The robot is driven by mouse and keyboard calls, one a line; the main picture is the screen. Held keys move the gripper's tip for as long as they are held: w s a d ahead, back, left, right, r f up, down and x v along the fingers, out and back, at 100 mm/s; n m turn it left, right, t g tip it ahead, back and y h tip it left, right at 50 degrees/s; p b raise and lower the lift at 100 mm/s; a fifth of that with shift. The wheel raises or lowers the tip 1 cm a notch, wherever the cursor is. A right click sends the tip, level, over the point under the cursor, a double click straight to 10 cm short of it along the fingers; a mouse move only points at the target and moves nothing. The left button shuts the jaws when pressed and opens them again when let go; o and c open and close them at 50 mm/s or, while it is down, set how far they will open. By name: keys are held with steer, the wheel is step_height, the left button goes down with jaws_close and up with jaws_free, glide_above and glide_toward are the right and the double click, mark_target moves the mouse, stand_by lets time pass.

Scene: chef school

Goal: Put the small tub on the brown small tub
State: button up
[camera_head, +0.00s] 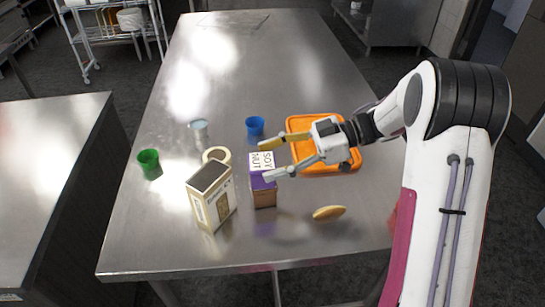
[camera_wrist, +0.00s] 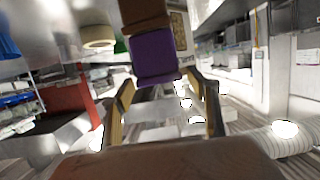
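No object is clearly marked as a small tub. The likeliest match is a boxy purple carton (camera_head: 262,182) with a white "SOY NUT" top and a brown lower part (camera_head: 265,200), standing on the steel table. In the wrist view its purple face (camera_wrist: 153,57) and the brown part (camera_wrist: 147,14) show at the top. I cannot tell whether these are two stacked pieces. My gripper (camera_head: 267,159) is open, one finger on the far side of the carton's top and one on the near side in the head view. In the wrist view the open fingers (camera_wrist: 166,90) hold nothing.
An orange tray (camera_head: 297,124) lies under my wrist. A brown-and-white box (camera_head: 212,198), a beige round item (camera_head: 217,153), a clear glass (camera_head: 199,131), a green cup (camera_head: 149,163) and a blue cup (camera_head: 254,127) stand nearby. The far table is clear.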

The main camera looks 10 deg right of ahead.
steer(key=shift+r, duration=0.1)
steer(key=shift+r, duration=0.1)
steer(key=v, duration=1.2)
stand_by(0.7)
